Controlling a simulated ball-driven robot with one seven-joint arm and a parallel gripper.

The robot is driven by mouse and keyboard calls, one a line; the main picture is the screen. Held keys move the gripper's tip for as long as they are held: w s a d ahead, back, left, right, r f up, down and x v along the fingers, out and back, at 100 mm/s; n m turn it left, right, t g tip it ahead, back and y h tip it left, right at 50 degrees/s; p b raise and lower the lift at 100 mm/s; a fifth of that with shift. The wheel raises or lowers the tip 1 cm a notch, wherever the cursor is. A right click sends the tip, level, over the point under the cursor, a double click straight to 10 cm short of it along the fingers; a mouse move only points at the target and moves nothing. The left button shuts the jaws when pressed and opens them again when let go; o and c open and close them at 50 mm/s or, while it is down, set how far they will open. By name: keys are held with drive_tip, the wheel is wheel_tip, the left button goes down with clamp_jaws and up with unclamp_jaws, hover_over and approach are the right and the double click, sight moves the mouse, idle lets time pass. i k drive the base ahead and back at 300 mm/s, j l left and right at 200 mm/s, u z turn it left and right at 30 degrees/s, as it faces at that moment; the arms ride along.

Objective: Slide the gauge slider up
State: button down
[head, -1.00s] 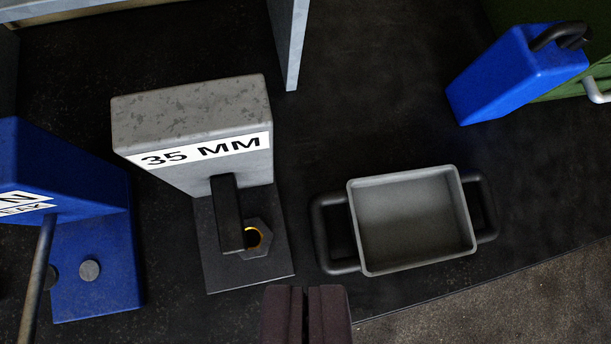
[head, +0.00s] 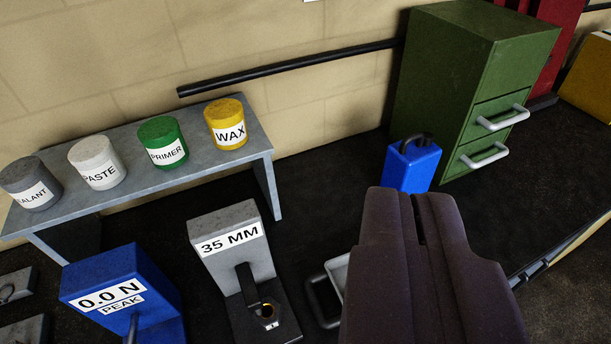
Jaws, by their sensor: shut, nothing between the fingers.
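The grey gauge block with a "35 MM" label (head: 231,250) stands on a dark base plate left of my gripper. I cannot tell for sure which part is the slider. A blue gauge reading "0.0 N PEAK" (head: 115,291) stands further left, with a grey rod at its front. My gripper (head: 413,195) is shut and empty, its dark fingers large in the picture, right of the 35 MM gauge and apart from it.
A grey tray (head: 338,272) with a black handle is mostly hidden behind my gripper. A grey bench (head: 150,185) holds several labelled cans. A blue block (head: 410,165) with a black handle stands before a green drawer cabinet (head: 470,80). Dark bench top lies between.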

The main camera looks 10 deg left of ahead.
sight(253, 300)
drive_tip(key=k+j, duration=0.15)
drive_tip(key=k, duration=0.3)
drive_tip(key=k+j+u, duration=0.1)
drive_tip(key=k, duration=0.3)
drive_tip(key=k+j, duration=0.3)
drive_tip(key=k, duration=0.15)
